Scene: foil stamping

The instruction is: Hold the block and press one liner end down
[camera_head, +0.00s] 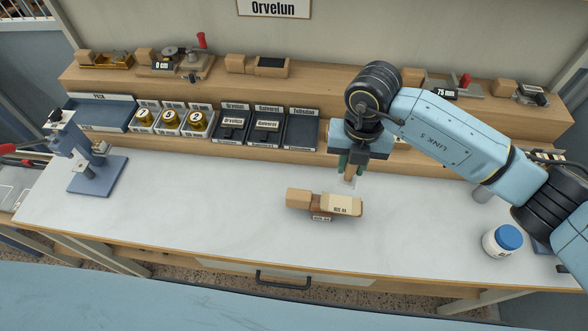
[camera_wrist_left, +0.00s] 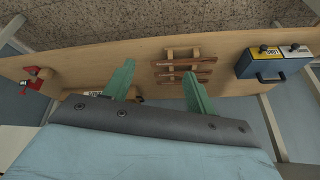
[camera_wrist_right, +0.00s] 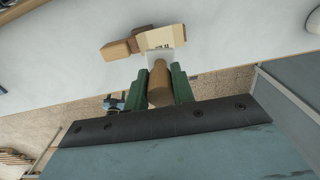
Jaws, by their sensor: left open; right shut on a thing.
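The block (camera_head: 299,198), tan wood with a cream labelled piece (camera_head: 343,204) at its right, lies on the white worktop near the front middle. In the right wrist view the block (camera_wrist_right: 116,50) and cream piece (camera_wrist_right: 160,39) lie beyond the fingertips. My right gripper (camera_head: 350,166) is shut on a wooden-handled tool (camera_wrist_right: 159,84) with a pale, translucent tip. It points down just behind the cream piece; I cannot tell whether the tip touches. My left gripper (camera_wrist_left: 158,82) is open and empty, away from the block. I cannot make out separate liner ends.
A blue stand press (camera_head: 97,172) is at the left. A blue-lidded white jar (camera_head: 502,240) is at the right. Dark labelled trays (camera_head: 266,128) and several gold-coloured rolls (camera_head: 170,118) line the back below a wooden shelf (camera_head: 215,88). The worktop (camera_head: 200,205) left of the block is clear.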

